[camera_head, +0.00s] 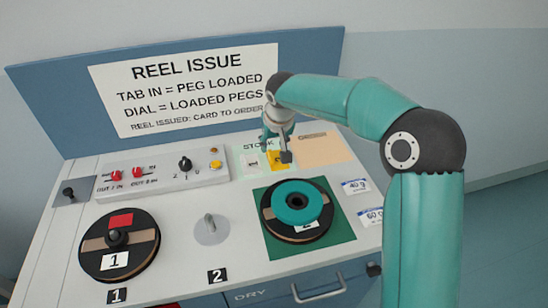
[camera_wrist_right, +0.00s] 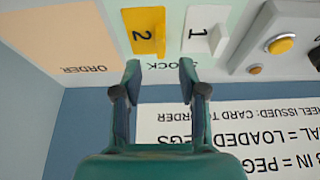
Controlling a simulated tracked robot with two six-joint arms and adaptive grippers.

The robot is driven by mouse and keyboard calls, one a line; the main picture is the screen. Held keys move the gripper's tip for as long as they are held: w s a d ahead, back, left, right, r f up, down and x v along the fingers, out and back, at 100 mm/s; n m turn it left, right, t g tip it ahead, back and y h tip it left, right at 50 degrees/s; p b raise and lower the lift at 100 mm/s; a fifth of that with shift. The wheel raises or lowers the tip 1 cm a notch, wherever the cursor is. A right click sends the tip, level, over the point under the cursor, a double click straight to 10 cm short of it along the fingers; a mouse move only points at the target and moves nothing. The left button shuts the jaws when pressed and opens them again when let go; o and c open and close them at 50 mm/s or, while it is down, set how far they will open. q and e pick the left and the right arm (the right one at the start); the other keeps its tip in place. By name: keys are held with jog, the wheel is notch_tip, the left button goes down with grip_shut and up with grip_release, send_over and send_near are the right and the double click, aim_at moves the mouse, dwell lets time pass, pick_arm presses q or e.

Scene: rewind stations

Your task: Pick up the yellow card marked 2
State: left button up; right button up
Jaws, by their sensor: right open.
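The yellow card marked 2 (camera_head: 277,161) lies on the pale green STOCK area (camera_head: 243,152), partly hidden by my right gripper in the head view. In the right wrist view the yellow card (camera_wrist_right: 141,22) appears upside down, with a raised yellow tab along one side. My right gripper (camera_wrist_right: 159,78) is open and empty. Its fingertips sit just short of the card in that view, and I cannot tell their height above it. In the head view the right gripper (camera_head: 278,138) is over the back of the STOCK area. My left gripper is not in view.
A white card marked 1 (camera_wrist_right: 200,30) lies close beside the yellow one. The peach ORDER area (camera_head: 322,149) is empty. A switch box (camera_head: 160,178) stands to the left. A teal reel (camera_head: 297,202) sits in front, and the sign board (camera_head: 185,90) rises behind.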

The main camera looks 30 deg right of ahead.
aim_at(271, 154)
jog(key=shift+p+x, duration=0.65)
jog(key=shift+x, duration=2.9)
jog(key=shift+w, duration=0.1)
grip_shut()
